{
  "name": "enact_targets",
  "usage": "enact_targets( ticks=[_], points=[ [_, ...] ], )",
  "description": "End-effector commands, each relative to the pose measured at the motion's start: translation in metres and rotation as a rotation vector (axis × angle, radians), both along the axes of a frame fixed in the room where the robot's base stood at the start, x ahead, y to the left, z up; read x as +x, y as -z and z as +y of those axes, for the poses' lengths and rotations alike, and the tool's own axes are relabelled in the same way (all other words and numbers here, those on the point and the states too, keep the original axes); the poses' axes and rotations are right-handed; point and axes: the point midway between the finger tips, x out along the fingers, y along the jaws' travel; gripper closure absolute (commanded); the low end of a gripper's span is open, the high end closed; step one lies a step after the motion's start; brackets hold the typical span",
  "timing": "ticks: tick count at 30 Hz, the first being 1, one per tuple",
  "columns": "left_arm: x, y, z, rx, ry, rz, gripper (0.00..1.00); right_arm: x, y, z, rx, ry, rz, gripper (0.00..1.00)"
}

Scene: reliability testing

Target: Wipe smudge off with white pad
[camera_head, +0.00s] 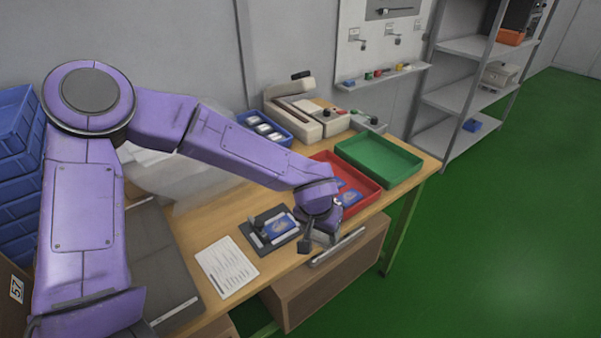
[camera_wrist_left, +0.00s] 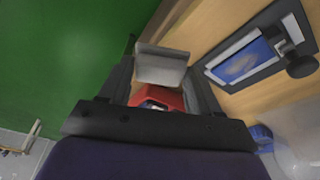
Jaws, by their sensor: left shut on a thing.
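My left gripper (camera_head: 318,242) hangs over the table's front edge, just right of a dark fixture (camera_head: 250,238) that holds a blue card (camera_head: 281,227). In the left wrist view, the left gripper (camera_wrist_left: 165,60) is shut on a pale grey-white block, seemingly the white pad (camera_wrist_left: 161,65), between its two dark fingers. The pad is apart from the card (camera_wrist_left: 243,62), which lies in its fixture (camera_wrist_left: 225,80) to the right. No smudge can be made out on the card. My right gripper is not in view.
A red tray (camera_head: 368,196) with blue cards and an empty green tray (camera_head: 378,160) stand right of the fixture. A printed sheet (camera_head: 227,266) lies left of it. A blue bin (camera_head: 283,141) with white items and a beige machine (camera_head: 292,112) stand behind.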

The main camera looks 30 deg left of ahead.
Motion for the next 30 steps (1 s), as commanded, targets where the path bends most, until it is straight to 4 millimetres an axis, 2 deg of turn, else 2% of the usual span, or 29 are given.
enact_targets(
  ticks=[1,3,6,10,14,24,30],
  points=[
    [0.004,-0.02,0.011,0.0,-0.04,0.004,0.62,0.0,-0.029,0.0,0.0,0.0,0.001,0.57],
    [0.011,-0.033,0.033,-0.005,-0.117,0.006,0.62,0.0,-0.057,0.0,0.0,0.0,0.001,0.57],
    [0.02,-0.046,0.068,-0.009,-0.228,-0.004,0.62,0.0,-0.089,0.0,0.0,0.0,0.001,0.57],
    [0.028,-0.053,0.102,-0.008,-0.327,-0.025,0.62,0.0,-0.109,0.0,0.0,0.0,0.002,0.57],
    [0.031,-0.044,0.113,-0.009,-0.357,-0.036,0.62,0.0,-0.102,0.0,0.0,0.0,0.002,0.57],
    [0.031,-0.006,0.112,-0.01,-0.355,-0.037,0.62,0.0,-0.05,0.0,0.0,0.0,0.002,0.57],
    [0.032,0.009,0.112,-0.01,-0.355,-0.036,0.62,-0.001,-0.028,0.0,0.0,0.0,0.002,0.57]
  ],
)
